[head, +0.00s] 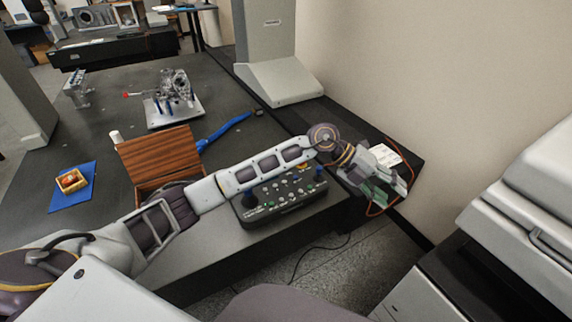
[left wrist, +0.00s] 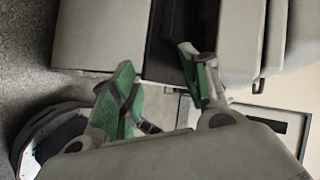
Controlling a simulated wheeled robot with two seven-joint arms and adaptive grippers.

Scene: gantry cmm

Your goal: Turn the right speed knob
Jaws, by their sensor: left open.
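I cannot tell for sure which control is the right speed knob. My left gripper (head: 387,196) is past the right end of the box, apart from it. Its green-padded fingers also show in the left wrist view (left wrist: 157,84), spread with nothing between them. The control box does not show clearly there. My right gripper is in neither view.
A wooden box (head: 160,158) with an open lid stands left of the control box. A metal part on a plate (head: 174,109) is behind it. A blue mat (head: 72,188) lies at the far left. A grey cabinet (head: 420,294) and white machine (head: 530,215) stand at the right.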

